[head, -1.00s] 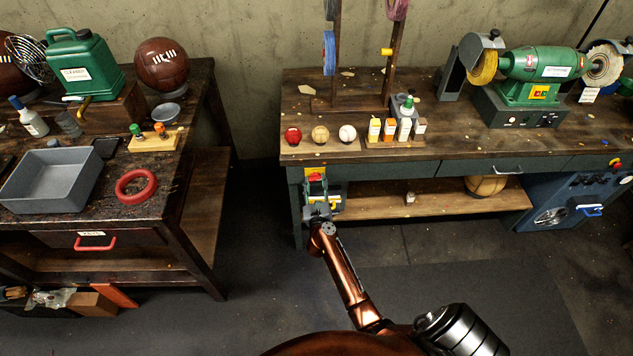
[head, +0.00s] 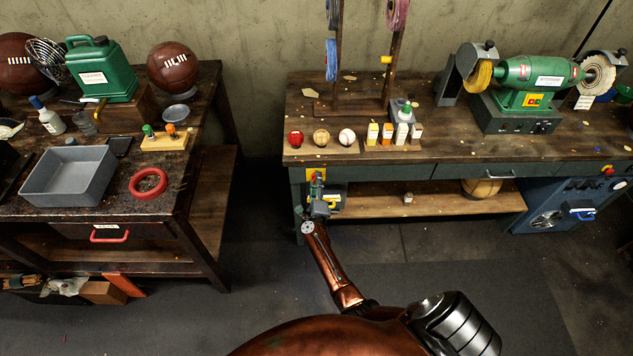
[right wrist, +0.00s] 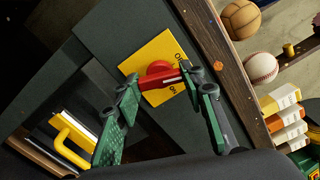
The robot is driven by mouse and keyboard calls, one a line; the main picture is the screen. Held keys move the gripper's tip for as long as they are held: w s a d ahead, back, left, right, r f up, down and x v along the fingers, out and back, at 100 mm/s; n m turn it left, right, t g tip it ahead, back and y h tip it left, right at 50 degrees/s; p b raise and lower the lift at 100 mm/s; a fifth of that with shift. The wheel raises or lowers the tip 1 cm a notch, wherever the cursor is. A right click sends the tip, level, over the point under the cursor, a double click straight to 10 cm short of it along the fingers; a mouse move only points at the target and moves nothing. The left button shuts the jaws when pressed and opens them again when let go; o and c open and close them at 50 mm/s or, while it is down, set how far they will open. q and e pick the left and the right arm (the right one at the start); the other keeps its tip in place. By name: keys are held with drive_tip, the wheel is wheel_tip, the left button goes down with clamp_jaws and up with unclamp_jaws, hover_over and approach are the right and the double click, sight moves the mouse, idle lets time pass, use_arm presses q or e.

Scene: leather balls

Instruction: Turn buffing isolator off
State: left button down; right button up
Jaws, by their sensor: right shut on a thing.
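The buffing isolator is a red rotary handle (right wrist: 158,80) on a yellow plate (right wrist: 159,46), mounted on the dark front of the right workbench near its left end. Its yellow plate also shows in the head view (head: 310,172). Dark lettering is on the plate, with "ON" near its lower edge in the right wrist view. My right gripper (right wrist: 163,80) is shut on the red handle, a green-padded finger at each end. It also shows in the head view (head: 318,190), partly hiding the isolator. My left gripper is not in view.
The right workbench (head: 450,150) carries balls, small bottles and a green buffing machine (head: 535,78). A yellow handle (right wrist: 75,140) is beside my gripper in the wrist view. The lower shelf (head: 430,204) is close by. Clear floor lies between the benches.

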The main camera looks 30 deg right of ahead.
drive_tip(key=shift+a+n+p, duration=0.1)
drive_tip(key=shift+n+p, duration=0.55)
drive_tip(key=shift+n, duration=1.35)
drive_tip(key=o, duration=1.2)
drive_tip(key=shift+c, duration=0.2)
